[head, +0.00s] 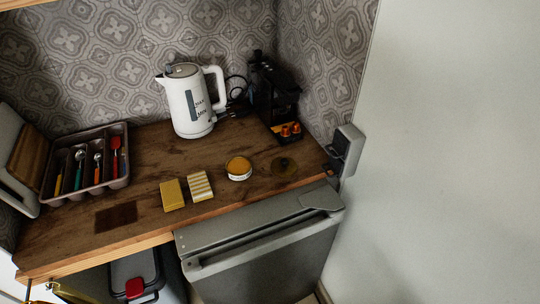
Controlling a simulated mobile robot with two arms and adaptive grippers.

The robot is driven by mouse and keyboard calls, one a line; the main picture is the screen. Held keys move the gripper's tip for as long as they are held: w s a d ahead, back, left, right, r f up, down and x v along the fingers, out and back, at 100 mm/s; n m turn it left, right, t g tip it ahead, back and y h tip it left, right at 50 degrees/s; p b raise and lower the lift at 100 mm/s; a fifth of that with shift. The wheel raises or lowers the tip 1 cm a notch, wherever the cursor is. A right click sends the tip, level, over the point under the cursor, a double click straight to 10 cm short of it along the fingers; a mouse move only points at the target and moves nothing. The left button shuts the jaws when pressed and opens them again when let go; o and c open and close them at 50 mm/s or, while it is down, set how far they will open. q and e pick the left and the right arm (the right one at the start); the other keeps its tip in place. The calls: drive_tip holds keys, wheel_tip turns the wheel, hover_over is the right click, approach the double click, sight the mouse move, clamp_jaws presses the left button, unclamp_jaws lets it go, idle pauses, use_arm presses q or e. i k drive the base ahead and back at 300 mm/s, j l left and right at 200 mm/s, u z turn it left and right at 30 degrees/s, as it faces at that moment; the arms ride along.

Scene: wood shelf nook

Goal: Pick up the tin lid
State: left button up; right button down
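Neither of my grippers can be made out in the head view.
A yellow block (172,195) and a striped block (200,186) lie left of the tin. A white kettle (188,105), black coffee machine (270,95) and cutlery tray (124,182) stand around. A wall box (346,148) is close right. A grey appliance (265,250) sits below.

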sight(282, 166)
drive_tip(key=k+u, duration=0.35)
drive_tip(key=k, duration=0.25)
drive_tip(key=k+j+u, duration=0.35)
drive_tip(key=k, duration=0.2)
drive_tip(key=l, duration=0.1)
